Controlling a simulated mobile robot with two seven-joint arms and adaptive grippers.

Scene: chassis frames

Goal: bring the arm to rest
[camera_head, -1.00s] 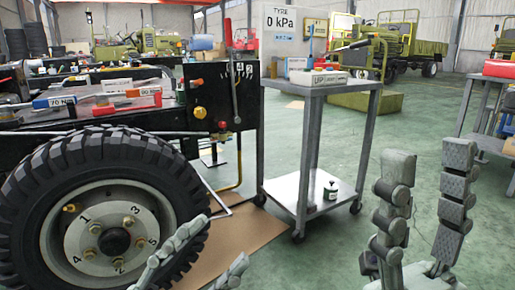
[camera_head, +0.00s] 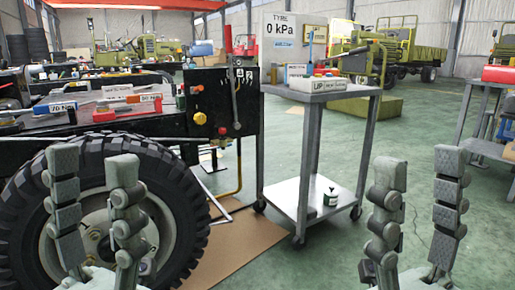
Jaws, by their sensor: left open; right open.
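My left gripper (camera_head: 95,172) points up at the lower left, open and empty, its two fingers apart. It stands in front of the large black tyre (camera_head: 180,185) and hides part of the wheel's hub. My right gripper (camera_head: 417,172) points up at the lower right, open and empty, in front of the bare green floor. Neither gripper appears to touch anything. The lower parts of both grippers run out of the picture at the bottom.
A grey wheeled cart (camera_head: 312,140) stands in the middle, with boxes on top and a small dark jar (camera_head: 331,197) on its lower shelf. The black chassis (camera_head: 100,120) with levers fills the left. Another table (camera_head: 490,150) is at the right edge.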

